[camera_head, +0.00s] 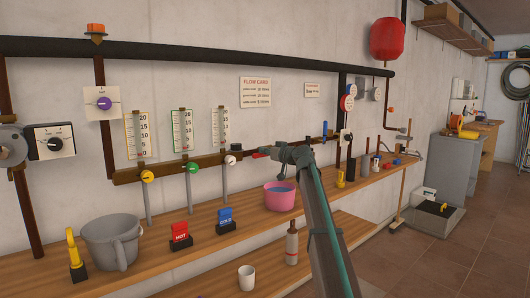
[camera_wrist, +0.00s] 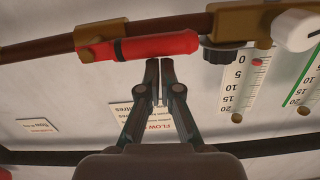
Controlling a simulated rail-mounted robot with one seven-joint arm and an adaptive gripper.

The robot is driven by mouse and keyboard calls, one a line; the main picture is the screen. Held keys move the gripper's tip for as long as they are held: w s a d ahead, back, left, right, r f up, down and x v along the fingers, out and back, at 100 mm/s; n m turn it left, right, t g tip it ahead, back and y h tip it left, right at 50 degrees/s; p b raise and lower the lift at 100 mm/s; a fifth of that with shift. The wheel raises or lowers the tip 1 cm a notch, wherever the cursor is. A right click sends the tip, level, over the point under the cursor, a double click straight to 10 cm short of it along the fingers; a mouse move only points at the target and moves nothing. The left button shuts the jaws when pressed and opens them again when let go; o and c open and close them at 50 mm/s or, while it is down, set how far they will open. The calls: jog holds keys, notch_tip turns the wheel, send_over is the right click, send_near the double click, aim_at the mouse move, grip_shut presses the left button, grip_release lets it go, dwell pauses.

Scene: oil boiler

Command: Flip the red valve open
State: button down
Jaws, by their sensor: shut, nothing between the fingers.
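The red valve handle (camera_wrist: 160,46) lies roughly along the brown pipe (camera_wrist: 40,50) in the wrist view, with a dark band near one end. In the head view only a small red part (camera_head: 262,154) shows beside my gripper (camera_head: 275,153). My gripper also shows in the wrist view (camera_wrist: 160,63), its two fingers together and empty. The fingertips are right at the lower edge of the red handle in that view; I cannot tell whether they touch it. My wrist hides part of the pipe behind it in the head view.
Yellow (camera_head: 147,176), green (camera_head: 192,167) and white (camera_head: 230,159) knobs sit along the pipe, below gauges. The shelf below holds a grey bucket (camera_head: 112,240), a pink bucket (camera_head: 280,196), and red (camera_head: 180,235) and blue (camera_head: 225,220) switches. Open wall lies above the pipe.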

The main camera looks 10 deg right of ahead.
jog(key=s+d+r+p, duration=0.2)
jog(key=s+d+r, duration=0.2)
jog(key=s, duration=0.5)
jog(key=shift+d+r, duration=0.2)
jog(key=shift+d, duration=0.7)
